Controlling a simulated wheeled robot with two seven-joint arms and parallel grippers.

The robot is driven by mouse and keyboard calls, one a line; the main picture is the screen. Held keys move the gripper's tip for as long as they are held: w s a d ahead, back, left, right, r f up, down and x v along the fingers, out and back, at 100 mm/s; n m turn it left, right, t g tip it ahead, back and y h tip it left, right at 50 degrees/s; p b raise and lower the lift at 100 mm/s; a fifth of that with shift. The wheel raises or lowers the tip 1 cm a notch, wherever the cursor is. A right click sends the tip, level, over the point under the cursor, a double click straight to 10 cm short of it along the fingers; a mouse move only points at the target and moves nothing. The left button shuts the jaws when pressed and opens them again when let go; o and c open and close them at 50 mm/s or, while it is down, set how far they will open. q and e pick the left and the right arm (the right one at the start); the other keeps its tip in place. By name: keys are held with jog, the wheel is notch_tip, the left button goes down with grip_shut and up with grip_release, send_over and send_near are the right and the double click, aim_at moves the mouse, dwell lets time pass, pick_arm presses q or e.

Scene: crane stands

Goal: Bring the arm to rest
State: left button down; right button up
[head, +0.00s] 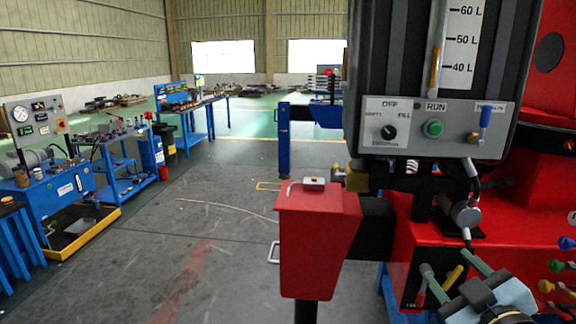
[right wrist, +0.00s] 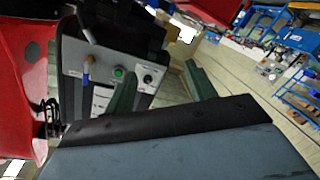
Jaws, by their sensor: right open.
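My right gripper (head: 447,263) is at the lower right of the head view, below the grey control panel (head: 462,119). The panel carries a black OFF/FILL knob (head: 389,134), a green RUN button (head: 434,128) and a blue-handled lever (head: 485,121) pointing up. The right wrist view shows this panel tilted (right wrist: 101,99), beyond the fingers. I see no contact with it. My left gripper is not in view.
A red box-shaped part (head: 314,235) stands close in front, left of the gripper. Red machinery (head: 535,225) with coloured knobs lies at the right. A blue bench (head: 62,187) with gauges stands at the left.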

jog(key=s+a+f+m+g, duration=0.15)
jog(key=s+f+g, duration=0.3)
jog(key=f, duration=0.45)
jog(key=s+f+m+g, duration=0.2)
jog(key=s+f+g, duration=0.1)
jog(key=s+f, duration=0.4)
jog(key=s+a+f+m+g, duration=0.1)
jog(key=s+a+f+g, duration=0.15)
jog(key=s+f, duration=0.35)
jog(key=s+a+f+m+g, duration=0.1)
jog(key=s+f+g, duration=0.3)
jog(key=s, duration=0.3)
notch_tip(320, 180, down, 28)
jog(key=b, duration=0.5)
pick_arm(q)
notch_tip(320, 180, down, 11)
jog(key=b, duration=0.5)
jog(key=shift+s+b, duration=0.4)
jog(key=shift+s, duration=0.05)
pick_arm(e)
jog(key=s+d+f+g, duration=0.1)
jog(key=s+f, duration=0.7)
jog(key=f, duration=0.3)
jog(key=s+d+f+g, duration=0.1)
jog(key=s+d+f, duration=0.1)
jog(key=s+f, duration=0.7)
notch_tip(320, 180, down, 2)
jog(key=shift+s+f, duration=0.15)
jog(key=shift+s, duration=0.05)
